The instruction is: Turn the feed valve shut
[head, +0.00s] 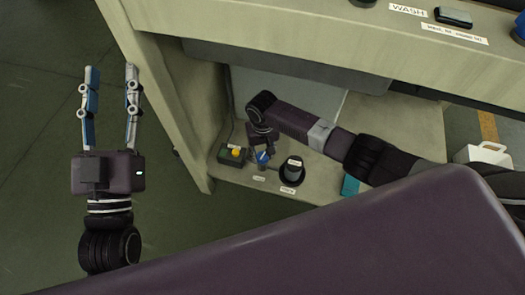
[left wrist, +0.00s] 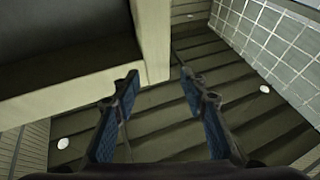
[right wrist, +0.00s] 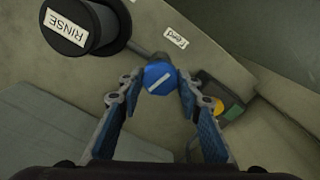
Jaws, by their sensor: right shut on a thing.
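The feed valve has a round blue knob (right wrist: 159,77) with a white line across its face, seen slanting in the right wrist view. A "Feed" label (right wrist: 176,38) lies beside it. In the head view the knob (head: 263,158) shows under my right gripper (head: 261,147), on the lower shelf. In the right wrist view the fingertips of my right gripper (right wrist: 157,82) are on both sides of the knob, shut on it. My left gripper (head: 110,72) is open and empty, out over the floor left of the bench; its spread fingers show in the left wrist view (left wrist: 158,80).
A black "RINSE" knob (right wrist: 72,25) stands close beside the valve, also seen in the head view (head: 293,168). A dark box with a yellow button (right wrist: 218,106) is on its other side. The bench top (head: 300,32) overhangs the shelf. A white container (head: 482,155) stands at right.

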